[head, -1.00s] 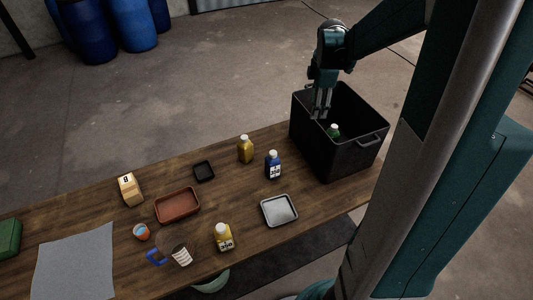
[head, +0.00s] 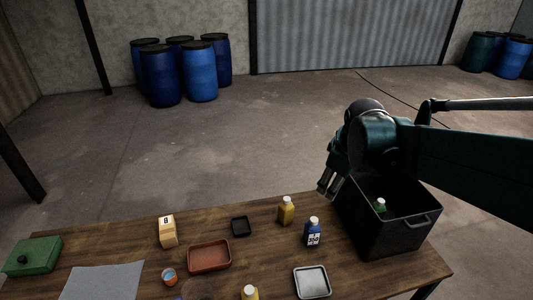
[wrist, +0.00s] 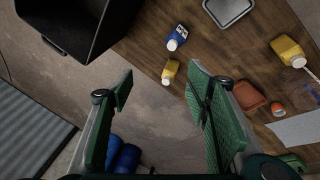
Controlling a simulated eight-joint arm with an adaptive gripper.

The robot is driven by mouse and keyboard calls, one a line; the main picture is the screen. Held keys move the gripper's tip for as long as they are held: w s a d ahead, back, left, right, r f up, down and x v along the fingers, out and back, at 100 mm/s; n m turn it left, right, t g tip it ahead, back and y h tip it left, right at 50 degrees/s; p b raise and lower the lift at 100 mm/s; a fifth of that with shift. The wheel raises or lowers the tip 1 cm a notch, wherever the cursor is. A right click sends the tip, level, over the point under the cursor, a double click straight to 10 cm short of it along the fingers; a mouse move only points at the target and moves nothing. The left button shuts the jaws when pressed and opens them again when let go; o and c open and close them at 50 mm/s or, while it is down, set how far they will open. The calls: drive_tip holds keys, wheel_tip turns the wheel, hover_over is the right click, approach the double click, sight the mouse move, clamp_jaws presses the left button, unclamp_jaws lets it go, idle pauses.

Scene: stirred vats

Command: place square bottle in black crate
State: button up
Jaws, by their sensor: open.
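The black crate (head: 384,232) stands open at the right end of the table; its wall also shows in the wrist view (wrist: 77,28). A green bottle with a white cap (head: 380,206) is inside it, mostly hidden by the walls. My gripper (head: 326,190) is open and empty, just left of the crate's far left rim, above the table. In the wrist view its fingers (wrist: 160,88) are spread apart with nothing between them. A yellow bottle (head: 286,212) and a blue labelled bottle (head: 313,233) stand upright left of the crate. I cannot tell which one is called square.
Another yellow bottle (head: 250,293) is cut off at the front. Blue barrels (head: 201,72) stand far off.

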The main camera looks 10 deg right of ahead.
drive_tip(key=s+a+m+t+y, duration=0.1)
drive_tip(key=s+a+m+t, duration=0.2)
drive_tip(key=s+a+m, duration=0.4)
drive_tip(key=s+a, duration=0.6)
drive_tip(key=shift+s+a, duration=0.15)
drive_tip(key=shift+a, duration=0.05)
